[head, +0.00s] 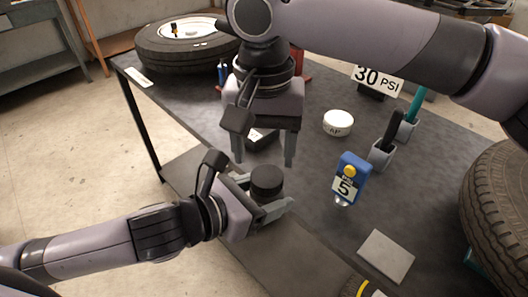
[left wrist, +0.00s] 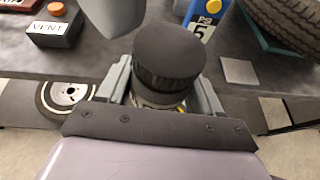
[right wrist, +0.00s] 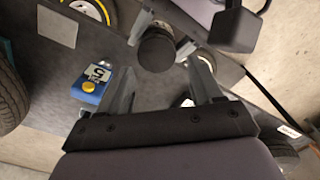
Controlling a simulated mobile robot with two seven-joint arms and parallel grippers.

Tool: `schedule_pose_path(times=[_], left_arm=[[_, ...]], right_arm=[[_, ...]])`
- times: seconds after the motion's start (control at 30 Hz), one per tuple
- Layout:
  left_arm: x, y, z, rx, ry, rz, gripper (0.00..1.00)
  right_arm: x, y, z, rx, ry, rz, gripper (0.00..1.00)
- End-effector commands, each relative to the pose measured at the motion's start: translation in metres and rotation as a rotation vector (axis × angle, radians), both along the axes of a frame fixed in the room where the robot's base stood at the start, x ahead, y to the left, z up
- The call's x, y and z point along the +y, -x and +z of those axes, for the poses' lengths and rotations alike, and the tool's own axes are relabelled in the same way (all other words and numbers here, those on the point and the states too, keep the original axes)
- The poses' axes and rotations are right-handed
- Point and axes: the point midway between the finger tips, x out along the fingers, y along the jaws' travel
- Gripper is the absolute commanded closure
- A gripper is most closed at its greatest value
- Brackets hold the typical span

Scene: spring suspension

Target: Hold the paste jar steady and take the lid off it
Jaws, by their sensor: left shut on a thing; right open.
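The paste jar has a wide, ribbed black lid (head: 266,180) sitting on it. In the left wrist view the lid (left wrist: 168,55) hides most of the jar body, and a narrow strip of jar (left wrist: 155,100) shows below it. My left gripper (head: 262,197) is shut on the jar, one finger on each side below the lid, near the table's front edge. My right gripper (head: 264,160) is open and empty, fingers pointing down, above and slightly behind the lid. In the right wrist view the lid (right wrist: 156,50) lies beyond the fingertips, apart from them.
On the dark table (head: 310,205) are a blue gauge (head: 350,178) marked 5, a white round puck (head: 338,122), a grey plate (head: 386,255) and a VENT box (left wrist: 50,28). Tires lie at the back left (head: 185,45) and right (head: 500,215). Holders (head: 381,154) stand at right.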

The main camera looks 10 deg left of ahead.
Motion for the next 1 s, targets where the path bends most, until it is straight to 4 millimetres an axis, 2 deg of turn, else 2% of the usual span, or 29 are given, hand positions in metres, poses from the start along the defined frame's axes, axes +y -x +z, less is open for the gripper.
schedule_pose_path(times=[0.17,0.4,0.57,0.77,1.0], left_arm=[[0.0,0.0,0.001,-0.002,0.001,0.0,1.0],[0.0,0.0,0.001,-0.002,0.0,0.001,1.0],[0.0,0.0,0.001,-0.002,0.0,0.001,1.0],[0.0,0.0,0.001,-0.002,0.0,0.001,1.0],[0.0,0.0,0.001,-0.002,0.0,0.001,1.0]], right_arm=[[-0.001,-0.001,0.009,-0.001,0.001,0.11,0.34],[-0.003,-0.001,0.027,0.002,0.002,0.367,0.34],[-0.004,0.0,0.033,0.005,0.002,0.465,0.34],[-0.005,0.0,0.015,0.007,0.004,0.486,0.34],[-0.005,0.0,-0.023,0.007,0.004,0.485,0.34]])
